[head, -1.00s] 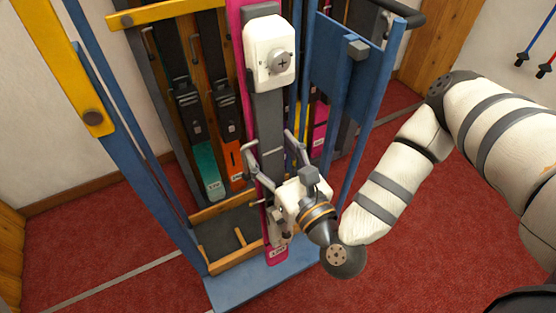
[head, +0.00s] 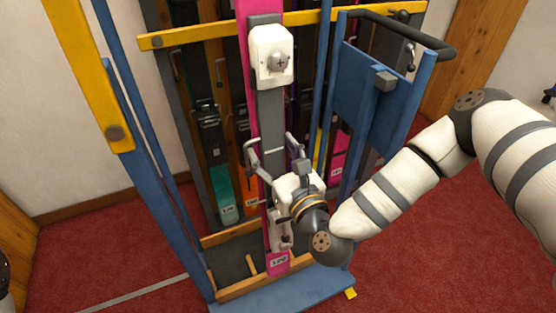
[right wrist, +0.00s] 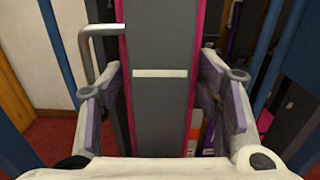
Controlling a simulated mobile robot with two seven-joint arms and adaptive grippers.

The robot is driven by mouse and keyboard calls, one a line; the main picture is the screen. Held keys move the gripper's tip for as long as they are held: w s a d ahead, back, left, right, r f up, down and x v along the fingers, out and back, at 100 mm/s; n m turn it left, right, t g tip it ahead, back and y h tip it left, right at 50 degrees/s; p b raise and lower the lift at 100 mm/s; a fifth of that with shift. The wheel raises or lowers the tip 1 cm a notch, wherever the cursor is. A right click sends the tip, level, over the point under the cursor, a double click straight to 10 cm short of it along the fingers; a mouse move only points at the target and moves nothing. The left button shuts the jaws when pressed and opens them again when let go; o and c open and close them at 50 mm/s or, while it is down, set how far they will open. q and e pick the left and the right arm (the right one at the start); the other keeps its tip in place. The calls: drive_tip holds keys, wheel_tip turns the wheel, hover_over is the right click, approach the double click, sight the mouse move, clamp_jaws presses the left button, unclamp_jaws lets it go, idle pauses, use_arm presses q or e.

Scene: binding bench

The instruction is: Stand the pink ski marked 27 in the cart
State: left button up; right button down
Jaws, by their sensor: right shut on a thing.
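The pink ski (head: 278,262) stands near upright, its grey and white binding facing me. Its label is too small to read surely. My right gripper (head: 270,155) is shut on its middle; in the right wrist view the pads of the right gripper (right wrist: 160,105) flank the ski (right wrist: 160,45). The cart (head: 150,200) has a blue frame, a yellow top bar and a wood-edged tray. The ski crosses in front of the yellow bar. Its lower end overlaps the tray's front rail; I cannot tell whether it touches. My left gripper is out of view.
Skis with a teal end (head: 223,190), an orange end (head: 252,203) and a pink end (head: 338,160) stand behind. A blue panel and dark handle (head: 425,38) rise at the cart's right. Red carpet (head: 430,245) is open to the right.

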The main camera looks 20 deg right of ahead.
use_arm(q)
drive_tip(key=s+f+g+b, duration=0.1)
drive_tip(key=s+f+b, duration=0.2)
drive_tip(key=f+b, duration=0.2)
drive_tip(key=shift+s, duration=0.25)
use_arm(e)
drive_tip(key=w+f, duration=0.6)
drive_tip(key=w, duration=0.1)
drive_tip(key=shift+w+a, duration=0.15)
drive_tip(key=shift+w, duration=0.15)
drive_tip(key=shift+r, duration=0.1)
drive_tip(key=shift+c, duration=2.2)
unclamp_jaws()
drive_tip(key=shift+o, duration=0.5)
drive_tip(key=shift+s+f, duration=0.1)
drive_tip(key=shift+f, duration=0.2)
drive_tip(key=shift+r, duration=0.1)
